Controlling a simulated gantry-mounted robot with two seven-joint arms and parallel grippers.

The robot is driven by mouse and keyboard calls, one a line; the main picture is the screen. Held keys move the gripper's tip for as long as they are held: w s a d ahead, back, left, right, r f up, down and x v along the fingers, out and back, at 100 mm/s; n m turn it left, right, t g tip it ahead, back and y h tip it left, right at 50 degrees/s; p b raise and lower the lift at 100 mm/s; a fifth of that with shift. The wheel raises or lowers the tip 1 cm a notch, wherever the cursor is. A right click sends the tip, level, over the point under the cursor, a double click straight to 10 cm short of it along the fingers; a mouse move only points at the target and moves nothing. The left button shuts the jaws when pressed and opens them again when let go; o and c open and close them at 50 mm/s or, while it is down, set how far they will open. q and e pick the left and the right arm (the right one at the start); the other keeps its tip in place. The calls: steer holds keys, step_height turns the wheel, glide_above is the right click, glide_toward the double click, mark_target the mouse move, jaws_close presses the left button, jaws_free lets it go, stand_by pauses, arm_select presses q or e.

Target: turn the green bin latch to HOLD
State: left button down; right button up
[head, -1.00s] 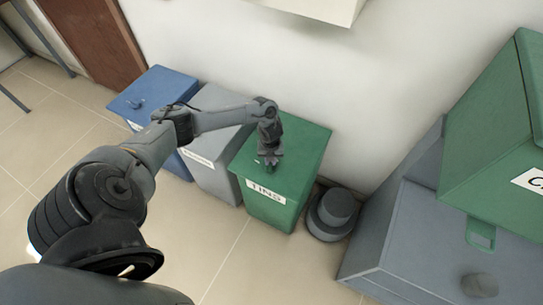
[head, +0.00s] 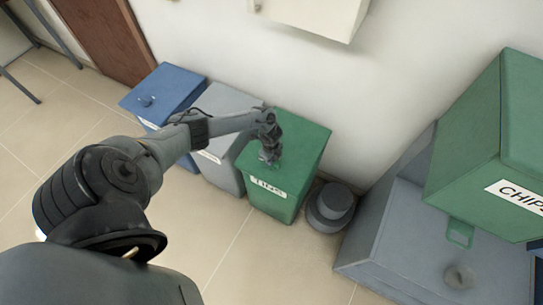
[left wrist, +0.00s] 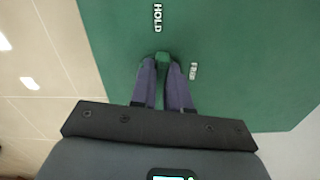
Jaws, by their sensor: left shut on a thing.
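The green bin (head: 303,148) stands at the right end of a row of bins, with a white label reading TINS on its front. My left gripper (head: 268,160) is over its lid. In the left wrist view my gripper's two fingers (left wrist: 163,66) are shut on the small green latch (left wrist: 162,57) on the green lid (left wrist: 235,45). A HOLD mark (left wrist: 157,18) lies beyond the latch, and a smaller white mark (left wrist: 194,70), too small to read surely, lies to its right. The fingers hide most of the latch, so its exact angle is unclear. My right gripper is not in view.
A grey bin (head: 226,103) and a blue bin (head: 172,88) stand to the left. A round grey container (head: 331,205) sits just right of the green bin. A grey cabinet (head: 385,245) and a green box labelled CHIP (head: 470,150) are at the right. The wall is close behind.

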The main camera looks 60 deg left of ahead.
arm_select(q)
steer(key=shift+s+n+p, duration=0.1)
steer(key=shift+n+p, duration=0.5)
steer(key=shift+n, duration=0.4)
steer(key=c, duration=1.1)
jaws_free()
steer(key=shift+r, duration=0.1)
step_height(320, 180, up, 11)
steer(key=p, duration=0.3)
steer(key=shift+p, duration=0.3)
steer(key=shift+f, duration=0.2)
